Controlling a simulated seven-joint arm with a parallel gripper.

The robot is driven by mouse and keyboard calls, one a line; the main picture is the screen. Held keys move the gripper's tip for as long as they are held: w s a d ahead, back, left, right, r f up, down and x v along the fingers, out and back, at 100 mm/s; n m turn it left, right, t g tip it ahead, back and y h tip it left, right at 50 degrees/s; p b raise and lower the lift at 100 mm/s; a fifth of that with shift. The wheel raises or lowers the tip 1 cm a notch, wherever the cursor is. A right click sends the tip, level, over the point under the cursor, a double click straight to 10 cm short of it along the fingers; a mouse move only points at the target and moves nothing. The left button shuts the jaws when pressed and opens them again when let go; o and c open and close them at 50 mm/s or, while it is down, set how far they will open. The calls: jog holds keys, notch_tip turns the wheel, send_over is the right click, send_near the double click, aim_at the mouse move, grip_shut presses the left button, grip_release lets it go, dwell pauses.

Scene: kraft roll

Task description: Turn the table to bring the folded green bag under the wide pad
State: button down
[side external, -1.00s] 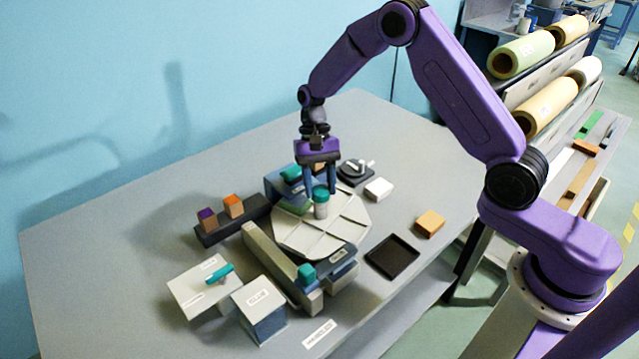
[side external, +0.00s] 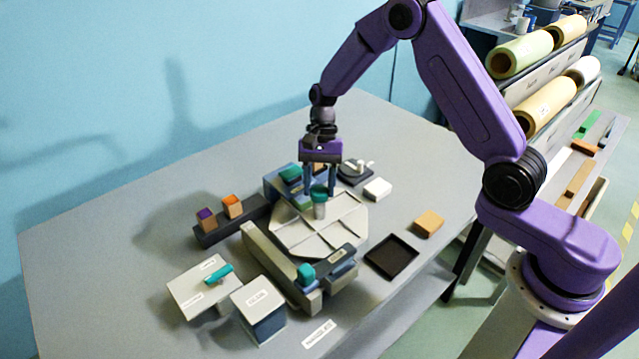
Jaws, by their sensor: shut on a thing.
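The round pale turntable (side external: 335,232) with raised dividers stands mid-table. An upright grey post with a teal top (side external: 319,208) stands on it. My gripper (side external: 320,188) points down and is shut on the top of this post. The folded green bag (side external: 303,203) appears as a small green patch at the turntable's far left edge, beside a blue press block (side external: 279,188) with a teal knob (side external: 291,174). Part of the bag seems hidden by the block. A second station (side external: 331,268) with a teal knob (side external: 306,272) stands at the near edge. I cannot tell which station carries the wide pad.
A long beige bar (side external: 268,255) runs along the turntable's left side. A dark rack (side external: 228,225) holds a purple-topped and an orange-topped block. Labelled boxes (side external: 259,308) stand at front left. A black tray (side external: 391,256), a tan block (side external: 429,223) and a white block (side external: 377,189) lie right.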

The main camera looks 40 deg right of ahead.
jog(key=shift+w+r, duration=0.1)
dwell(0.3)
jog(key=c, duration=0.5)
grip_release()
jog(key=shift+c, duration=0.2)
jog(key=v, duration=1.7)
jog(key=shift+d, duration=0.25)
jog(key=shift+r, duration=0.1)
